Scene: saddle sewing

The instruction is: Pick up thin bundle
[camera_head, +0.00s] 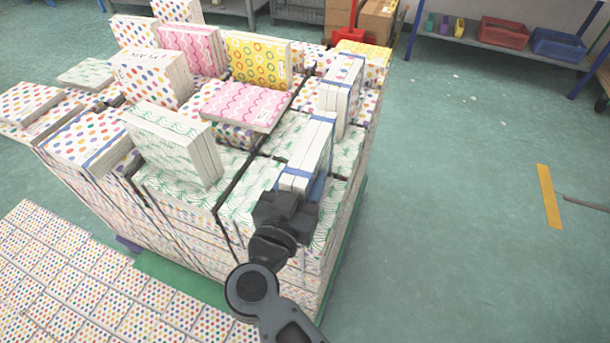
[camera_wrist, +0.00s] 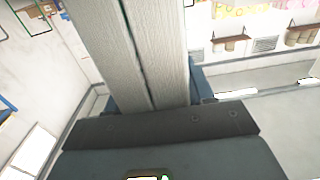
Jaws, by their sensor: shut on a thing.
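A thin bundle (camera_head: 309,150) of white pages stands on edge over the front right of the stack, with blue across its far top and near end. My gripper (camera_head: 298,183) is shut on its near end. In the wrist view, the bundle (camera_wrist: 150,50) rises from between the jaws as two pale page blocks with a dark seam. A blue part of my gripper (camera_wrist: 197,82) shows beside it. Whether the bundle's bottom touches the green-patterned layer below is hard to tell.
Another blue-banded bundle (camera_head: 340,92) stands just behind. A green-patterned block (camera_head: 175,143), a pink one (camera_head: 246,106) and a yellow one (camera_head: 259,62) sit on the big stack. Dotted books (camera_head: 75,285) lie lower left. The floor (camera_head: 460,220) at right is open.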

